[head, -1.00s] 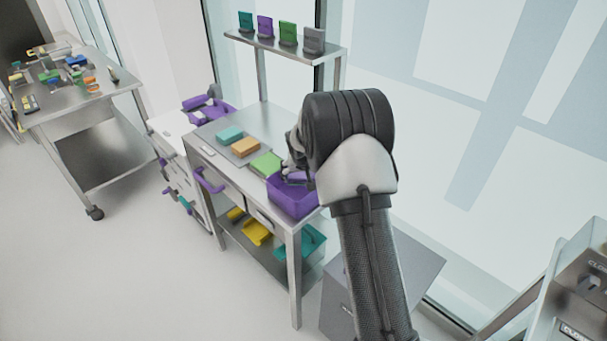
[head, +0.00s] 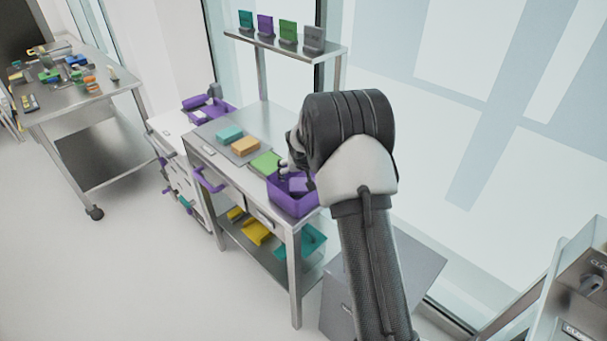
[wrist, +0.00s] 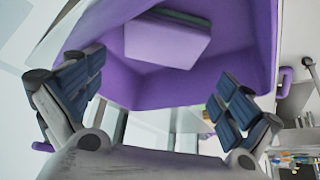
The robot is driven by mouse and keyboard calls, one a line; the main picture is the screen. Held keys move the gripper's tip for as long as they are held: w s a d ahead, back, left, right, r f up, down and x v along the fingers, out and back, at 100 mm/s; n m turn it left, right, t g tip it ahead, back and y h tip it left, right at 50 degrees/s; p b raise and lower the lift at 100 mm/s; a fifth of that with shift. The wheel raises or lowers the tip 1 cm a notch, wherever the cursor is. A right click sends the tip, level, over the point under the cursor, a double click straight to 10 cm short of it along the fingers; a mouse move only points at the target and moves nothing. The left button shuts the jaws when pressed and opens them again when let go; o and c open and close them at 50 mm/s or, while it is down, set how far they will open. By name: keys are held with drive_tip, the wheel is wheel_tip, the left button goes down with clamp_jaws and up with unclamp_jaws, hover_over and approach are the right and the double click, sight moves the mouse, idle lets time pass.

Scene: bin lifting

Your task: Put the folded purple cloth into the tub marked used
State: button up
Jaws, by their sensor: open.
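The folded purple cloth (wrist: 168,42) lies inside a purple tub (wrist: 262,45), with a green edge showing behind it in the wrist view. In the head view the cloth (head: 299,184) shows inside the tub (head: 294,204), which stands at the near right end of the steel table. My gripper (wrist: 150,100) is open and empty, its fingers spread apart at the tub's near side. In the head view my gripper (head: 288,164) is partly hidden behind my wrist, close to the tub. No marking on the tub is readable.
Teal, orange and green folded cloths (head: 265,163) lie on the steel table (head: 205,132) left of the tub. Coloured cards (head: 288,33) stand on the shelf above. Yellow and teal items sit on the lower shelf. A grey box (head: 415,262) stands right of the table.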

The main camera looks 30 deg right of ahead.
drive_tip(key=shift+r, duration=0.25)
drive_tip(key=s+a+r+p, duration=0.1)
drive_tip(key=s+a+r, duration=0.2)
drive_tip(key=s+r, duration=0.3)
drive_tip(key=s+a+r+n+p, duration=0.1)
drive_tip(key=s+a+r, duration=0.15)
drive_tip(key=r, duration=0.55)
drive_tip(key=s+a+r+p, duration=0.1)
drive_tip(key=s+a+r, duration=0.2)
drive_tip(key=s+r, duration=0.35)
drive_tip(key=s+a+r+n+y, duration=0.1)
drive_tip(key=s+a, duration=0.2)
drive_tip(key=s, duration=0.6)
drive_tip(key=s+a+r+n, duration=0.1)
drive_tip(key=s+a, duration=0.3)
drive_tip(key=s, duration=0.6)
drive_tip(key=s+a+r+n+y, duration=0.1)
drive_tip(key=s+a+r+n, duration=0.1)
drive_tip(key=s, duration=0.7)
drive_tip(key=shift+s+a+r+g+y, duration=0.2)
drive_tip(key=shift+a+g+y, duration=0.15)
drive_tip(key=shift+a, duration=0.4)
drive_tip(key=shift+f, duration=0.3)
